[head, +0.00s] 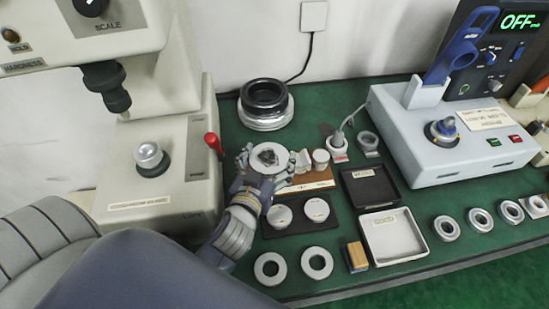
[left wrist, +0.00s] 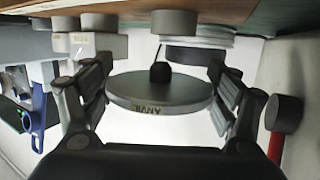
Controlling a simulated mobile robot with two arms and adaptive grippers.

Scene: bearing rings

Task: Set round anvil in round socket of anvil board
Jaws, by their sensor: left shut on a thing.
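My left gripper (head: 266,163) is shut on the round anvil (head: 270,153), a grey metal disc held above the bench at the left end of the anvil board (head: 312,184). In the left wrist view the gripper (left wrist: 160,88) has its fingers on both sides of the anvil (left wrist: 160,92), whose rim reads "ANVIL"; a short dark stem shows on its face. The brown anvil board carries a V-shaped block (head: 302,160) and a small cylinder (head: 320,159). The round socket is not visible, and the gripper and disc cover the board's left end. My right gripper is not in view.
A hardness tester (head: 160,190) with a red lever stands left of the gripper. Stacked rings (head: 265,104) stand behind. A black mat with two discs (head: 284,235), a black tray (head: 370,187) and a white tray (head: 392,236) lie in front and right. Loose rings line the front edge.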

